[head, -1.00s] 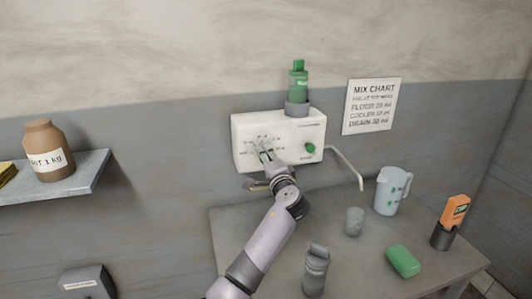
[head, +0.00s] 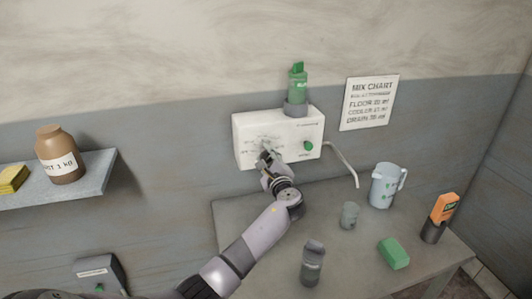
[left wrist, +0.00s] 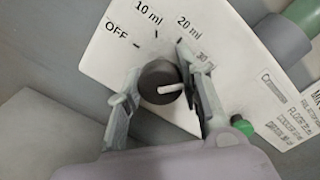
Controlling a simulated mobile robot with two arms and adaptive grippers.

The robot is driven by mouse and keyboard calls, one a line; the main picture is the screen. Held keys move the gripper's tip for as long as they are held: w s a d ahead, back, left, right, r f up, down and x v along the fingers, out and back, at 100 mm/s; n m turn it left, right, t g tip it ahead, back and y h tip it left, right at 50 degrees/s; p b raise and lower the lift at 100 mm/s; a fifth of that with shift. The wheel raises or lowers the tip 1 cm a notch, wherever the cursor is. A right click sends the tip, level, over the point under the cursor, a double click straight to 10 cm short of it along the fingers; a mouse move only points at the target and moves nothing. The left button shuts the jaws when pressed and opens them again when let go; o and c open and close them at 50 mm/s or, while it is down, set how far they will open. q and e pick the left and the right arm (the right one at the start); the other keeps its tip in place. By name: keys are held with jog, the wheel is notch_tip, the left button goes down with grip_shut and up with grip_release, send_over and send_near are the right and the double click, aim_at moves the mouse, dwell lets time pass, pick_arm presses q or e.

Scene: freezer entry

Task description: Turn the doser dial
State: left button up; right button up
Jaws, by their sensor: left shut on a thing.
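The white doser box (head: 245,130) is on the wall, with a dose scale on its left and a green knob (head: 308,146) on its right. The black dial (left wrist: 158,74) shows in the left wrist view, with a white pointer line directed to the right, on the 30 ml side. Marks OFF, 10 ml, 20 ml and 30 ml surround it; the right finger partly covers the scale near 30 ml. My left gripper (left wrist: 160,90) is shut on the dial, one finger on each side. In the head view the left gripper (head: 266,158) hides the dial. My right gripper is out of view.
A green bottle (head: 298,85) stands on top of the doser. A bent spout (head: 345,163) reaches over the table (head: 235,215), which holds a jug (head: 384,187), beaker (head: 349,215), grey bottle (head: 312,265), green block (head: 393,253) and orange item (head: 444,208). A shelf (head: 100,178) is at left.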

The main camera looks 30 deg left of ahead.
pick_arm(q)
jog(key=shift+m+p, duration=0.3)
jog(key=shift+m, duration=0.2)
jog(key=o, duration=1.2)
jog(key=v, duration=1.2)
jog(key=shift+w, duration=0.1)
